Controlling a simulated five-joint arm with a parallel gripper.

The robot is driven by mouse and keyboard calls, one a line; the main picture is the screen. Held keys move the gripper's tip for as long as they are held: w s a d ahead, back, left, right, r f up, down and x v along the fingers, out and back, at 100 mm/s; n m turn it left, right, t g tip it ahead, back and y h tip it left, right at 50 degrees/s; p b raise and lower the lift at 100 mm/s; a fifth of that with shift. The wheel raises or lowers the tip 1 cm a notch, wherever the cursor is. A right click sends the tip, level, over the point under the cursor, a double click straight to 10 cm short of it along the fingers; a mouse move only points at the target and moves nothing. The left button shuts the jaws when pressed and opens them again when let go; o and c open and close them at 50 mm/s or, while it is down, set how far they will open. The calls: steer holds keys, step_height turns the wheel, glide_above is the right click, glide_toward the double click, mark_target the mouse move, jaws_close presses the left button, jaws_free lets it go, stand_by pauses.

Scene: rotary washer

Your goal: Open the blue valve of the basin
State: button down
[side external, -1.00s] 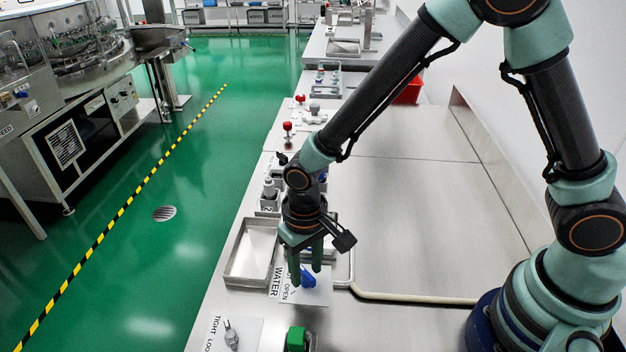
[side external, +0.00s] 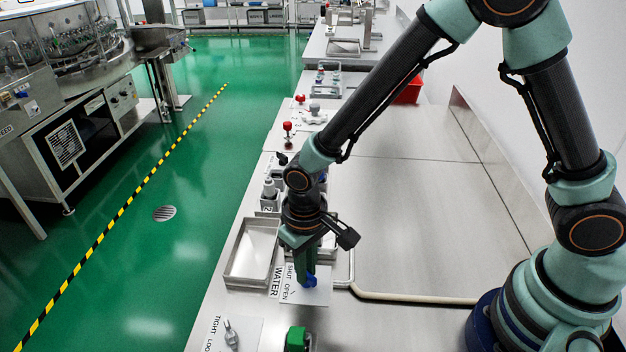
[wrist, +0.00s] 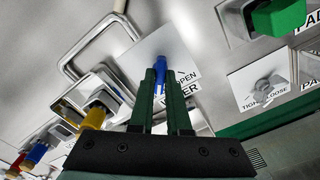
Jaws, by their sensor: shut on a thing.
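The blue valve handle (side external: 311,281) sits on a white plate (side external: 318,295) labelled SHUT, OPEN and WATER, beside the steel basin (side external: 236,279). My gripper (side external: 306,272) points down at the plate, with its green fingers closed on the blue handle and hiding much of it. In the wrist view the blue handle (wrist: 160,68) shows at the tips of my gripper (wrist: 161,76). The word OPEN is readable there, but the fingers cover part of the label.
A green knob (side external: 297,338) and a plate with a metal tap marked TIGHT and LOOSE (side external: 232,335) are at the near edge. A pale hose (side external: 410,298) runs right along the bench. Red knobs (side external: 288,128) stand farther back.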

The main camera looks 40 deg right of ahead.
steer(key=n, duration=0.7)
steer(key=shift+n, duration=0.4)
steer(key=n, duration=0.3)
steer(key=shift+n, duration=2.3)
steer(key=c, duration=0.9)
jaws_free()
